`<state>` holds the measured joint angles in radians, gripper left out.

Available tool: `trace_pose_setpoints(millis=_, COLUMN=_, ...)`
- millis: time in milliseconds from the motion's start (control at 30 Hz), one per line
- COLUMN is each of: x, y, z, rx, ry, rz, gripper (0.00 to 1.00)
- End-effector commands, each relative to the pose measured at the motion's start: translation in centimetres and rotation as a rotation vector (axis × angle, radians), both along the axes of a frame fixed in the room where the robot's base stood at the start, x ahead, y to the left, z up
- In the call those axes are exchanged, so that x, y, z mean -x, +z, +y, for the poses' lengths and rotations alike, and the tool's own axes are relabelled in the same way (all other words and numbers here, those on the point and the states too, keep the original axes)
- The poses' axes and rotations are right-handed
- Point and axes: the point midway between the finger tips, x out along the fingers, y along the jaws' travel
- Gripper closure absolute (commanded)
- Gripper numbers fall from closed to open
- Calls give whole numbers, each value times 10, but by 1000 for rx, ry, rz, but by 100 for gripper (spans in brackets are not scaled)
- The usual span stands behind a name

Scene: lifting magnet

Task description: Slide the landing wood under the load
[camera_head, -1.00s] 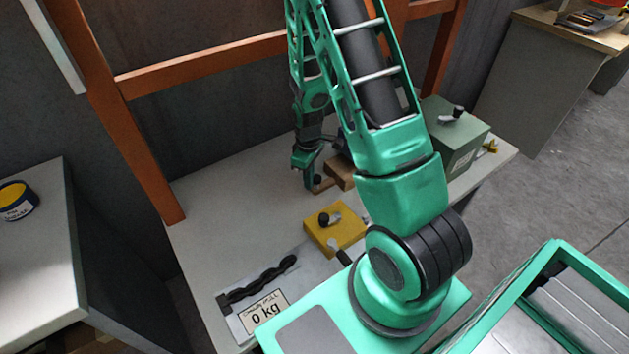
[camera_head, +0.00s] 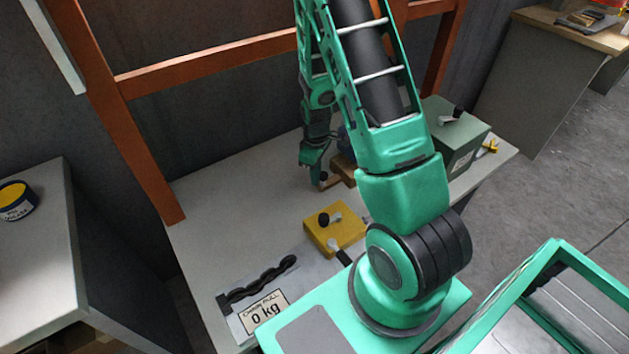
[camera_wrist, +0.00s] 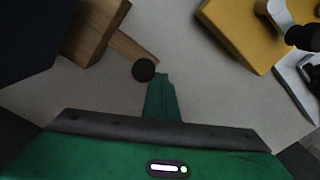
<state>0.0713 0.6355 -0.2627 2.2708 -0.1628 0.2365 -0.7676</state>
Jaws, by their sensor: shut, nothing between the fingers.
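The landing wood (camera_head: 345,170) is a brown block with a thin wooden handle and a black knob, partly hidden by my arm in the head view. In the wrist view the wood (camera_wrist: 95,28) is at upper left, its knob (camera_wrist: 143,70) near the centre. My gripper (camera_head: 313,162) is shut and empty, low over the table beside the knob. In the wrist view its fingertips (camera_wrist: 162,78) are right against or very near the knob; contact is unclear. A dark blue body (camera_wrist: 30,35), possibly the load, borders the wood at upper left; my arm mostly hides it in the head view.
A yellow block (camera_head: 336,232) with a black-knobbed lever sits on the table (camera_head: 235,205) nearer my base. A green box (camera_head: 462,130) stands at the right. The table's left part is clear.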

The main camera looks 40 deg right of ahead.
Motion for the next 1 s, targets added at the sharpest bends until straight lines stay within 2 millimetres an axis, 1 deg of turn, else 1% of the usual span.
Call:
trace_pose_setpoints(millis=433, x=-1, y=0, z=-12, rx=1, ry=-1, rz=-2, gripper=100)
trace_pose_setpoints(millis=667, x=0, y=0, z=-8, rx=0, ry=0, rz=-1, gripper=100)
trace_pose_setpoints(millis=1000, x=0, y=0, z=4, rx=-1, ry=0, rz=0, gripper=100)
